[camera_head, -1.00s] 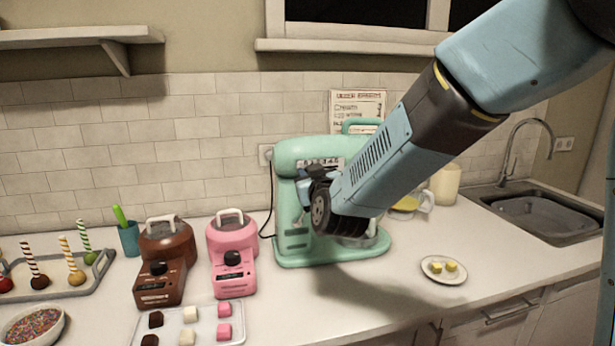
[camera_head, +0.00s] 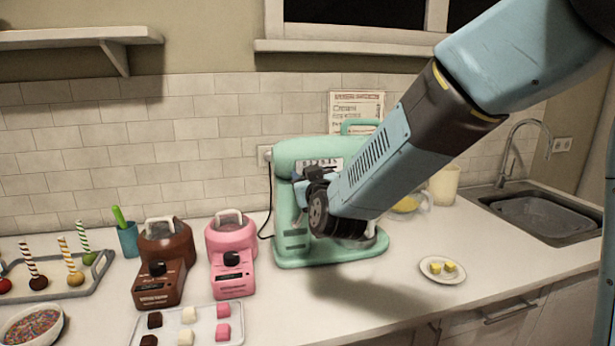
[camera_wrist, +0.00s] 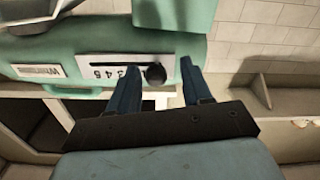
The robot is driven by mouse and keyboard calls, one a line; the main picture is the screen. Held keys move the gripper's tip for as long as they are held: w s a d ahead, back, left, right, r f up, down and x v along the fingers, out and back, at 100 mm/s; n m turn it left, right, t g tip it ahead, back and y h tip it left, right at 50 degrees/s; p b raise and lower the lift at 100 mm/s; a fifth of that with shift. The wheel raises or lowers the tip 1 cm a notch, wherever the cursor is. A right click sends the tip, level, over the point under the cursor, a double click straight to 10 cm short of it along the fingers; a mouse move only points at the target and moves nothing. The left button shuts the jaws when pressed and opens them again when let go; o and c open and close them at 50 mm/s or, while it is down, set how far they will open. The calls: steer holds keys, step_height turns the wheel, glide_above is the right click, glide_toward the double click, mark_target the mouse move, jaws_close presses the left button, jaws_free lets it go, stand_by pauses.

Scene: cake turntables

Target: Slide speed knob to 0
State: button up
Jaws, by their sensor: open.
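The mint-green stand mixer (camera_head: 300,150) stands on the counter against the tiled wall. In the wrist view its side (camera_wrist: 60,48) carries a white number scale (camera_wrist: 108,70) with a dark slot. The black speed knob (camera_wrist: 155,74) sits toward the right part of that slot in the picture. My gripper (camera_wrist: 161,68) is open, with one blue finger on each side of the knob in the picture. I cannot tell whether either finger touches it. In the head view my gripper (camera_head: 301,185) is in front of the mixer, and the knob cannot be made out there.
A pink melter (camera_head: 231,245) and a brown melter (camera_head: 160,250) stand left of the mixer. A tray of coloured cubes (camera_head: 205,325) lies before them. A small plate (camera_head: 442,279) and the sink (camera_head: 545,212) are to the right. A paper (camera_head: 357,112) hangs behind.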

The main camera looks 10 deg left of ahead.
steer(key=v, duration=1.3)
steer(key=d+m+g+h, duration=0.3)
steer(key=d+g+h, duration=0.15)
steer(key=d, duration=1.35)
steer(key=s+d+m+g+h, duration=0.3)
steer(key=s+d+g, duration=0.3)
steer(key=s+d, duration=0.8)
steer(key=shift+d+f+m+h, duration=0.4)
steer(key=shift+d+m, duration=0.2)
steer(key=shift+m, duration=0.2)
